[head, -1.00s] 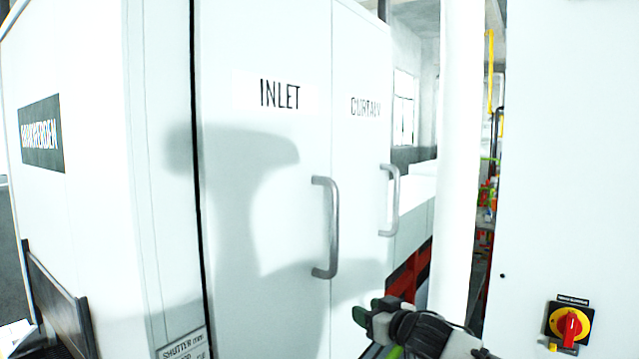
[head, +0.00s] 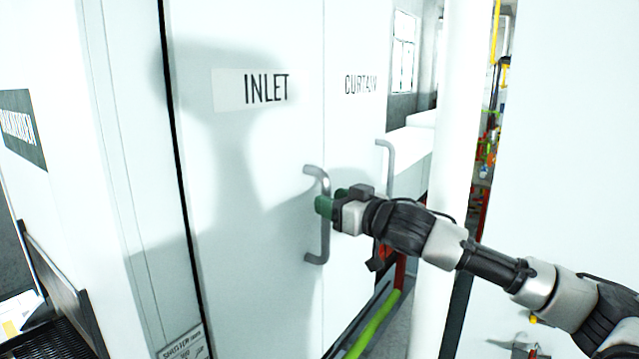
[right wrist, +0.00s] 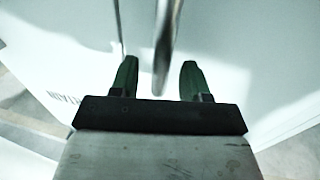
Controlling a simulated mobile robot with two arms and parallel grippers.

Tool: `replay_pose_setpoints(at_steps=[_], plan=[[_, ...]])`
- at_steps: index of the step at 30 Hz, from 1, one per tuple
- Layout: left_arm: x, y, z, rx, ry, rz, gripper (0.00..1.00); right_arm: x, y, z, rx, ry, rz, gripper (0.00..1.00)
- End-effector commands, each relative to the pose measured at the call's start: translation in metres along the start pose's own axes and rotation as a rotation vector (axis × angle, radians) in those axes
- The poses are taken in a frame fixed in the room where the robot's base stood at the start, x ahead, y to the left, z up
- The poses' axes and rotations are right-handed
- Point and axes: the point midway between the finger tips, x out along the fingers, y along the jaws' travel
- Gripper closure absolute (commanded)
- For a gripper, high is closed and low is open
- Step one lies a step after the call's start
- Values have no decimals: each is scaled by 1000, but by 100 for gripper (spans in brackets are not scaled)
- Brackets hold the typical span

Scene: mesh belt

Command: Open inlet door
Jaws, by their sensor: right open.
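The white inlet door (head: 240,200) is shut and carries the label INLET (head: 265,88). Its grey vertical bar handle (head: 324,245) is on the door's right side. My right gripper (head: 326,206) is at the handle's middle in the head view and hides part of it. In the right wrist view, the green fingers (right wrist: 158,80) are open, with the handle (right wrist: 165,45) between them in the picture, nearer the left finger. I cannot tell whether the handle is touched. My left gripper is out of view.
The curtain door (head: 358,130) with its own handle (head: 389,160) is just right of the inlet door. A white post (head: 455,150) and a white panel (head: 560,130) stand to the right. A dark mesh belt (head: 55,330) is at lower left.

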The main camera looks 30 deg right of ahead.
Motion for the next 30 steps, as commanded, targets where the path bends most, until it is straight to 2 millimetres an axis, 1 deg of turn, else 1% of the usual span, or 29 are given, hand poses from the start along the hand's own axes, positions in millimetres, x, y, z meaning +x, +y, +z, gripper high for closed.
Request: replay_pose_setpoints(at_steps=[1,6,9,19,20,28,30], plan=[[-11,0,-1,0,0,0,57,9,-1,-5,4,0,-2,54],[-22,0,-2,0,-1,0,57,30,-1,-3,2,0,-1,54],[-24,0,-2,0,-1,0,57,37,-1,-2,-1,0,0,54],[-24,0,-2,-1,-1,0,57,40,0,1,-2,0,0,54],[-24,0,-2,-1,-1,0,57,40,0,1,-2,0,0,57],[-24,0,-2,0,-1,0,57,40,0,1,-1,0,0,98],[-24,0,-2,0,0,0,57,40,0,1,-1,-1,-1,100]])
